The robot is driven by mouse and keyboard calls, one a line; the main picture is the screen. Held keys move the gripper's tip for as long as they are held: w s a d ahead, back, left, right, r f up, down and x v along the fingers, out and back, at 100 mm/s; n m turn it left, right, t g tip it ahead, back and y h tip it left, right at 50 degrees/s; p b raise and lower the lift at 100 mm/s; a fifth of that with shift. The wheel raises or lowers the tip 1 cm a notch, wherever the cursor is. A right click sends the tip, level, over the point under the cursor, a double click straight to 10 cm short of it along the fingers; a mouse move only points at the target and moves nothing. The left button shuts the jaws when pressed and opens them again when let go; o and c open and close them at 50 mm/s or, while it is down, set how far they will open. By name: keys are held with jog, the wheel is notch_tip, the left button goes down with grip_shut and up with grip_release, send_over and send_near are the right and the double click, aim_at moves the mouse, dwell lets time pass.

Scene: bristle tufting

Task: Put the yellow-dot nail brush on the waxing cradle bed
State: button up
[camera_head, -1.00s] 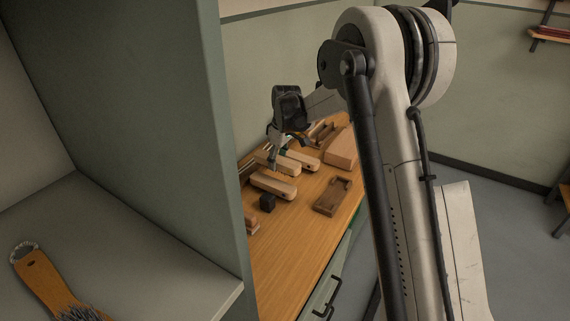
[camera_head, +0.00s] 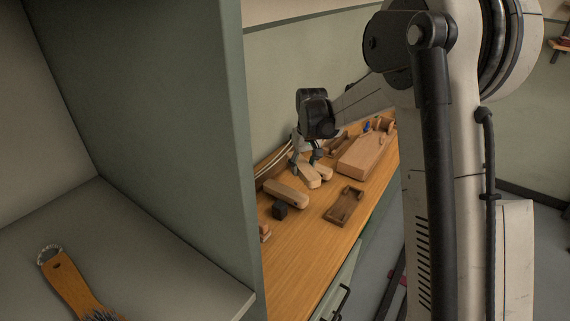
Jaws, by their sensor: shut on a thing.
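My gripper (camera_head: 305,163) is over the far left part of the wooden bench. Its fingers reach down around a pale wooden nail brush (camera_head: 309,177), and it appears shut on it; the contact is small and partly hidden. Another pale brush (camera_head: 322,172) lies close to its right, and a third (camera_head: 286,193) lies nearer, to the left. No yellow dot can be made out on any of them. A dark brown recessed wooden piece (camera_head: 343,206), which looks like the waxing cradle bed, lies to the right and nearer than my gripper, apart from it.
A black cube (camera_head: 280,210) sits beside the nearer brush. A large pale wooden block (camera_head: 361,156) stands behind the dark piece. The bench (camera_head: 300,260) is clear toward its front. A grey cabinet wall (camera_head: 195,130) rises at left, with an orange-handled brush (camera_head: 72,285) on its shelf.

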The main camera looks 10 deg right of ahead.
jog(key=s+d+r+m+h+p, duration=0.1)
jog(key=s+d+m+p, duration=0.15)
jog(key=d+m, duration=0.4)
jog(key=s+d+m+h+p, duration=0.1)
jog(key=s+d+m, duration=0.2)
jog(key=d+m, duration=0.35)
jog(key=shift+n, duration=0.7)
jog(key=shift+w+d+f+b, duration=0.1)
jog(key=shift+d+f+b, duration=0.2)
jog(key=shift+f+b, duration=1.2)
jog(key=shift+w+d+f+b, duration=0.2)
jog(key=shift+f+b, duration=0.6)
jog(key=shift+f, duration=1.35)
jog(key=shift+s+d+f+b, duration=0.1)
jog(key=shift+d+f+b, duration=0.25)
jog(key=shift+f+b, duration=1.15)
jog(key=shift+f+b, duration=0.35)
jog(key=shift+f, duration=0.45)
jog(key=o, duration=1.4)
jog(key=shift+r, duration=0.15)
